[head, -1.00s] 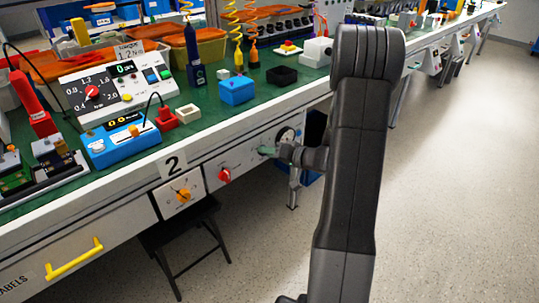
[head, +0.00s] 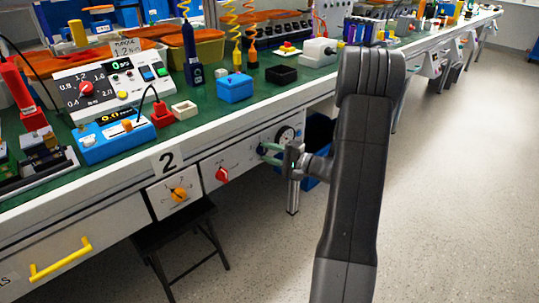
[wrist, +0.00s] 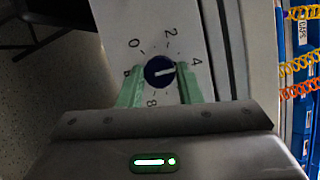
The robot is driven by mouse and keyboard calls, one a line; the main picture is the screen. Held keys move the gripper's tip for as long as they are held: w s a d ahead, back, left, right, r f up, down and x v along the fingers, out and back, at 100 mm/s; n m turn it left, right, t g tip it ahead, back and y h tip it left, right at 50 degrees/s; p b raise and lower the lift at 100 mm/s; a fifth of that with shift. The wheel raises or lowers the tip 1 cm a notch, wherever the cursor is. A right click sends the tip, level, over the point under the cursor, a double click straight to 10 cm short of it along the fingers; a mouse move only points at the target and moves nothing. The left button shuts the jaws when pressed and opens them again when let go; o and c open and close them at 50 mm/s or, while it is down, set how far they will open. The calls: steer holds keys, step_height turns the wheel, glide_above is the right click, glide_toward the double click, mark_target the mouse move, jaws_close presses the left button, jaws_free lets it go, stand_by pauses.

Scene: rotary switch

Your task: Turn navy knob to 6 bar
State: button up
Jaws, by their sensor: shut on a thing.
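The navy knob (wrist: 159,71) sits on a pale panel in the wrist view, between the two green fingers of my gripper (wrist: 160,73). The gripper is shut on the knob. The knob's white pointer line points right, close to the 4 mark (wrist: 196,62). The marks 0, 2 and 8 also show around it. The 6 mark is hidden, apparently behind the right finger, and the left finger partly covers another mark.
A red knob (head: 222,174) and an orange knob (head: 179,194) are on the same bench front to the left. A dark stool (head: 180,225) stands below. The bench top holds a blue box (head: 235,87) and instruments. The floor at right is clear.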

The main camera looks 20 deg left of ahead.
steer(key=m, duration=0.2)
steer(key=m+y, duration=0.1)
steer(key=m, duration=0.2)
steer(key=shift+f+m+t+y, duration=0.25)
steer(key=shift+m+t+y, duration=0.15)
steer(key=m+t+p, duration=0.1)
steer(key=m, duration=0.3)
steer(key=m+t+y+p, duration=0.1)
steer(key=m, duration=0.2)
steer(key=shift+s+f+m+t, duration=0.1)
steer(key=shift+s+m+t, duration=0.1)
steer(key=shift+m+t, duration=0.15)
steer(key=shift+m, duration=0.25)
steer(key=o, duration=1)
steer(key=shift+c, duration=0.2)
steer(key=p+v, duration=0.2)
steer(key=v, duration=1.1)
steer(key=shift+s+d+f, duration=0.15)
steer(key=shift+d, duration=0.2)
